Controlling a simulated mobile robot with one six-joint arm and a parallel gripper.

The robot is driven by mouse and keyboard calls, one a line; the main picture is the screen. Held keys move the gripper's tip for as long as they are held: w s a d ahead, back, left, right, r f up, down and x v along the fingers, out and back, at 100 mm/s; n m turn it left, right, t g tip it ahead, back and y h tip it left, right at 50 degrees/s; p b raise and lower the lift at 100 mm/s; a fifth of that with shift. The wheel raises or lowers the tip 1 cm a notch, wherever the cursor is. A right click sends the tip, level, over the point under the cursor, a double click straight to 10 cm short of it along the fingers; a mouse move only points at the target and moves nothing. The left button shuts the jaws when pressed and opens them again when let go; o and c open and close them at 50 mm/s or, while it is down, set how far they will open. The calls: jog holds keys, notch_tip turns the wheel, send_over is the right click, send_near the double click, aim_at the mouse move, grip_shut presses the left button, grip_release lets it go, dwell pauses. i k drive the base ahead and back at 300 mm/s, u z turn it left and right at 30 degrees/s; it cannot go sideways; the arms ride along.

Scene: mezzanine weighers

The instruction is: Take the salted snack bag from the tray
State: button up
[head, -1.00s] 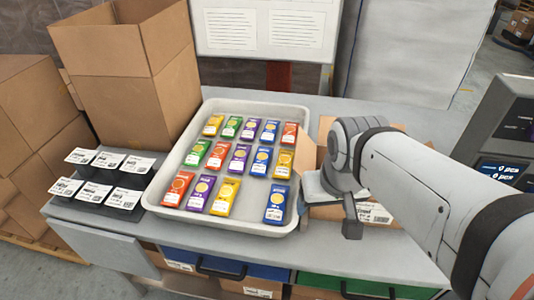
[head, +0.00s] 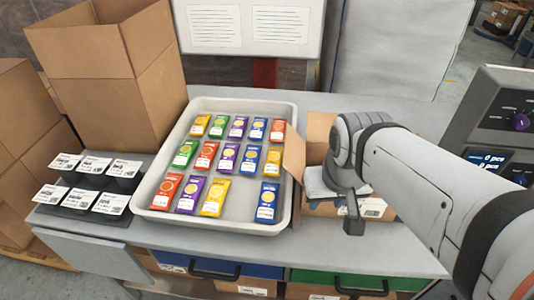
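The white tray (head: 287,113) stands on the grey bench and holds rows of small packs in red, orange, yellow, green, purple and blue. Their print is too small to read, so I cannot tell which is the salted snack bag. The front row has a bare spot between a yellow pack (head: 215,197) and a blue pack (head: 267,201). My gripper (head: 338,207) is right of the tray, above an open carton, apart from the packs. One dark finger shows; the rest is partly hidden by my wrist, so its opening is unclear.
The open cardboard carton (head: 317,128) sits close against the tray's right side. A tall open box (head: 90,75) stands behind left. A stand of label cards (head: 110,200) is left of the tray. A scale with a display (head: 490,160) is at right. Bench behind the arm is clear.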

aim_at(267, 205)
jog(key=z, duration=1.15)
jog(key=k, duration=1.85)
jog(key=u, duration=0.7)
jog(key=i, duration=1.65)
jog(key=u, duration=0.05)
